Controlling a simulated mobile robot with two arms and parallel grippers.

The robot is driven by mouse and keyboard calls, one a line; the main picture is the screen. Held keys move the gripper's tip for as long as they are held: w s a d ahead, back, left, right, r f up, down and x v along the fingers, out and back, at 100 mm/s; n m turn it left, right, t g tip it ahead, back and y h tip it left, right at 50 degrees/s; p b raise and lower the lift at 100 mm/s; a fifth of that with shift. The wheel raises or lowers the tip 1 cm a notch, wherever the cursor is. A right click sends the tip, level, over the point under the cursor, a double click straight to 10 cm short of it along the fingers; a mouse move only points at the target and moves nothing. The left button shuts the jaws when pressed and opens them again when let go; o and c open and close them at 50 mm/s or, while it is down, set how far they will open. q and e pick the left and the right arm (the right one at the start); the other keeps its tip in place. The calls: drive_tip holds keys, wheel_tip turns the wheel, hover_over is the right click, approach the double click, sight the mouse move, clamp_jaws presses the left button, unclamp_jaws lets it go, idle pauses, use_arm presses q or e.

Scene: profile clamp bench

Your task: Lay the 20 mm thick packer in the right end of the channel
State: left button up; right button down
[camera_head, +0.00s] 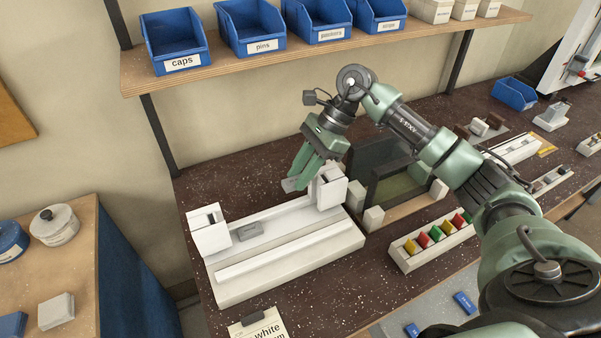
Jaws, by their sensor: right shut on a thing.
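The white profile clamp (288,262) lies on the dark bench with a long channel along it. A white block stands at its left end (209,232) and another at its right end (330,190). A grey packer (250,231) lies in the channel near the left block. My right gripper (301,179) is above the right end of the channel, just left of and behind the right block. It is shut on a small grey packer (290,184), which its green fingers partly hide. Its thickness cannot be read. My left gripper is not in view.
A rack (405,263) of red, yellow and green pieces stands right of the clamp. A dark upright frame (385,170) stands behind it. A shelf (300,52) with labelled blue bins hangs above. A paper note (258,328) lies in front.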

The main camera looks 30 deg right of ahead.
drive_tip(key=shift+f, duration=0.15)
drive_tip(key=shift+f+b, duration=3.35)
drive_tip(key=shift+f, duration=0.2)
drive_tip(key=c, duration=1.1)
unclamp_jaws()
drive_tip(key=shift+r, duration=0.15)
drive_tip(key=shift+r+p, duration=2)
drive_tip(key=shift+r, duration=1.9)
